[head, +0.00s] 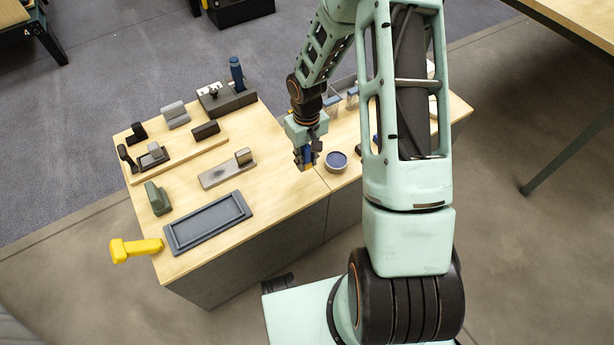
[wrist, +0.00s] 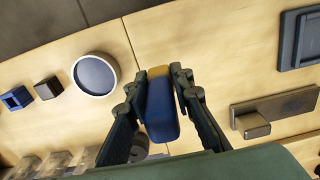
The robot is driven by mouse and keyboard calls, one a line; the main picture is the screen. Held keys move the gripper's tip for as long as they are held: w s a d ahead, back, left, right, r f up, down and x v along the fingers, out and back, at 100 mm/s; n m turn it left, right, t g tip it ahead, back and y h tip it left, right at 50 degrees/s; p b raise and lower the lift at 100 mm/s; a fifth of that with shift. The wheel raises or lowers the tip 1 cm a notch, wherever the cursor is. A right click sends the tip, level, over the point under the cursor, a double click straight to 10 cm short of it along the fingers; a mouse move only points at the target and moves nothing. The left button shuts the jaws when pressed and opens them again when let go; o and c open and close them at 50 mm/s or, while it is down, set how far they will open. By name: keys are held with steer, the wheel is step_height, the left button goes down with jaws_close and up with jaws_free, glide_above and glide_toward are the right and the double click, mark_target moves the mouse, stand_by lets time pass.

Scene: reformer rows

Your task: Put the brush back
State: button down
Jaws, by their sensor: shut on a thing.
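My gripper (head: 306,160) is over the wooden bench top, near the seam between its two halves. It is shut on a blue and yellow thing, which I take to be the brush (wrist: 160,112). In the wrist view the brush sits between the two dark fingers (wrist: 160,95), with its blue part toward the camera and its yellow part at the far end. No bristles can be made out. Whether the brush touches the bench cannot be told. A round, pale-rimmed dish with a dark blue inside (head: 337,161) stands just right of my gripper, apart from it.
A dark shallow tray (head: 170,241) lies at the bench's front left, beside a yellow tool (head: 135,250) overhanging the edge. A grey plate with an upright block (head: 219,175) lies behind the tray. Several blocks stand farther back, with a blue-handled thing (head: 237,73). Bench between plate and gripper is clear.

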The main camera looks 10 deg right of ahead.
mark_target(307, 182)
steer(key=shift+s+a+f, duration=0.1)
steer(key=shift+s+f, duration=0.3)
steer(key=shift+f, duration=0.15)
steer(key=f, duration=0.1)
steer(key=s+f+b, duration=0.1)
steer(key=f, duration=0.1)
steer(key=shift+f, duration=0.1)
steer(key=shift+w+f, duration=0.15)
steer(key=shift+f, duration=0.15)
steer(key=shift+f+b, duration=0.15)
steer(key=shift+b, duration=0.15)
steer(key=c, duration=1.7)
jaws_free()
step_height(307, 182, up, 12)
steer(key=p, duration=0.4)
steer(key=shift+r, duration=0.2)
